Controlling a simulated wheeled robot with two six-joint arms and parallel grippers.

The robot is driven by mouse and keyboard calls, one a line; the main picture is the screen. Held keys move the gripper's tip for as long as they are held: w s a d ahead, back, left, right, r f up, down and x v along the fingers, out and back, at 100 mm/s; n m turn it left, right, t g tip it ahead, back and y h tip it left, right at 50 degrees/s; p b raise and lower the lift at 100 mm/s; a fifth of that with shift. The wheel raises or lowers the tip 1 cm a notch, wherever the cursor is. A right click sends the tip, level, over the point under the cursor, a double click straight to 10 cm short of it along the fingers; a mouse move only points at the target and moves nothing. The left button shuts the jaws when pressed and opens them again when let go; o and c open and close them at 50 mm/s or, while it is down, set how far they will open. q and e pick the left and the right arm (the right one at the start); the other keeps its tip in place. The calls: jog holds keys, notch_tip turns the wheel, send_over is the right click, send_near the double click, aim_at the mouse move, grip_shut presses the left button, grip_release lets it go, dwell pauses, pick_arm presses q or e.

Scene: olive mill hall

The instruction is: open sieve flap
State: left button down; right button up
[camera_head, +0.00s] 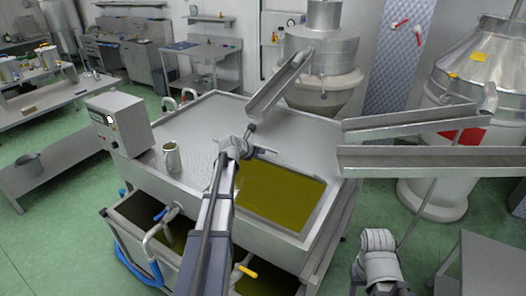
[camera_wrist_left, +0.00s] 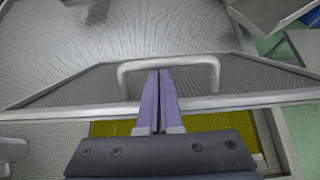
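The sieve flap (camera_wrist_left: 85,88) is a grey mesh panel with a rimmed edge, in the left wrist view. Its pale bar handle (camera_wrist_left: 205,62) stands up from it as a loop. My left gripper (camera_wrist_left: 160,75) has its two purple fingers almost together, with their tips at the crossbar's middle. In the head view my left gripper (camera_head: 250,128) is over the steel vat (camera_head: 185,120), and my arm hides much of the flap. My right gripper (camera_head: 378,262) is at lower right, away from the vat, its fingers unclear.
Olive-coloured liquid (camera_head: 275,195) shows in the vat opening. A metal cup (camera_head: 172,158) and a control box (camera_head: 120,122) stand on the vat's left side. A steel chute (camera_head: 280,85) slopes above it. More chutes (camera_head: 430,157) reach in from the right.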

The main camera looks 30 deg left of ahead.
pick_arm(q)
jog(key=s+f+b, duration=0.5)
jog(key=f+b, duration=0.3)
jog(key=f, duration=0.1)
jog(key=s+f+b, duration=0.5)
jog(key=f+b, duration=0.3)
jog(key=p+v, duration=0.2)
jog(key=v, duration=0.1)
jog(key=p+v, duration=0.1)
jog(key=v, duration=0.1)
jog(key=shift+s+a+r, duration=0.1)
jog(key=shift+a+r, duration=0.15)
jog(key=shift+a, duration=0.15)
jog(key=shift+p+v, duration=0.8)
jog(key=shift+v, duration=0.25)
jog(key=shift+s+a+f, duration=0.1)
jog(key=shift+f, duration=0.1)
